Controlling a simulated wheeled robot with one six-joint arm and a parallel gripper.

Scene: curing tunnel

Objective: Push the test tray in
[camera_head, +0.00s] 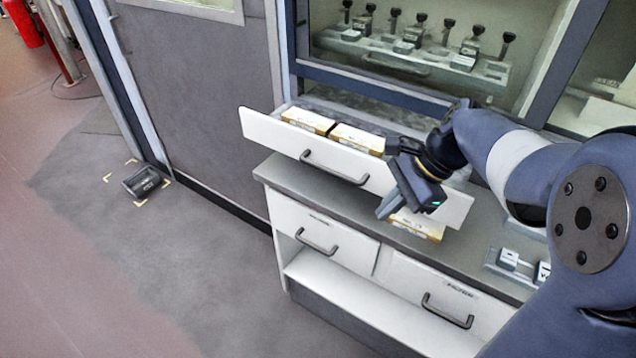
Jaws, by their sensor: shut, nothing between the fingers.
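The test tray (268,128) looks like a white-fronted drawer with a dark bar handle (334,168). It stands pulled out above the grey counter, below the glass window. Two yellow-and-white boxes (308,120) lie in it behind the front panel. My gripper (388,207) is shut and empty, in front of the right part of the tray's front panel. I cannot tell whether it touches the panel. My gripper and arm hide the tray's right part.
Another yellow-and-white box (418,226) lies on the counter (285,176) below my gripper. Two closed drawers (322,228) are under the counter. A rack of dark-capped pieces (405,62) stands behind the glass. A dark device (146,182) lies on the floor at left. Open floor lies at left.

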